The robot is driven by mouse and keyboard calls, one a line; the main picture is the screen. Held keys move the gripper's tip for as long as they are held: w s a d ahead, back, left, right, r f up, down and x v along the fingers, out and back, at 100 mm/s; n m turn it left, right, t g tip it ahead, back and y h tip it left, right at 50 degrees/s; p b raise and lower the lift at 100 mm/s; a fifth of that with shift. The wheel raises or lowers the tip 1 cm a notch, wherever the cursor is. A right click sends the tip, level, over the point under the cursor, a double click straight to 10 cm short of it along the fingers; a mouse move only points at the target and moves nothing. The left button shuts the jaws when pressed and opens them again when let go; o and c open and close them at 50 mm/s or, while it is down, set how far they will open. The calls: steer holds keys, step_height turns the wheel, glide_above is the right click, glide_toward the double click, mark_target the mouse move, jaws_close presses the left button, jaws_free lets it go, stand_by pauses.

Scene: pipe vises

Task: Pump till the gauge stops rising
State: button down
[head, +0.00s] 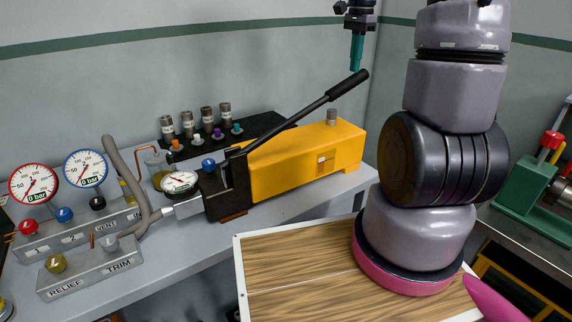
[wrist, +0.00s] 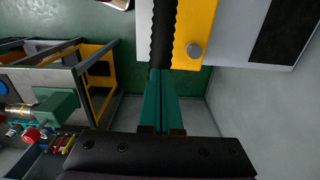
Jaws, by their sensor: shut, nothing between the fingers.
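The yellow hand pump (head: 305,160) stands on the bench, its black lever (head: 300,115) slanting up to the right. My gripper (head: 356,68) is shut and empty, pointing down at the lever's grip end. In the wrist view its teal fingertips (wrist: 161,72) meet the ribbed black grip (wrist: 163,35); I cannot tell whether they touch. A small white gauge (head: 180,182) sits at the pump's outlet. A red-rimmed gauge (head: 33,184) and a blue-rimmed gauge (head: 86,168) stand at left, both seemingly marked 0 bar. The small gauge's reading is too small to tell.
A grey relief and trim block (head: 90,272) and a valve manifold (head: 75,232) stand left of the pump, joined to it by a grey hose (head: 125,180). Several capped fittings (head: 207,118) stand on a black mat behind. Green vises (head: 525,180) are at right.

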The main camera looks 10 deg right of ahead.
mark_target(357, 82)
stand_by(0.4)
steer(key=shift+w+d+f, duration=0.1)
steer(key=shift+d+f, duration=0.15)
steer(key=shift+f, duration=0.75)
steer(key=shift+w+d+f, duration=0.1)
steer(key=shift+d+f, duration=0.1)
steer(key=shift+f, duration=0.75)
steer(key=shift+d+f, duration=0.25)
steer(key=shift+f, duration=0.75)
steer(key=f, duration=0.2)
steer(key=d+f, duration=0.1)
steer(key=f, duration=0.1)
steer(key=shift+w+f, duration=0.15)
steer(key=shift+f, duration=0.15)
steer(key=shift+w+d+f, duration=0.1)
steer(key=shift+d+f, duration=0.05)
steer(key=shift+f, duration=0.95)
steer(key=shift+d+f, duration=0.1)
steer(key=shift+f, duration=1.05)
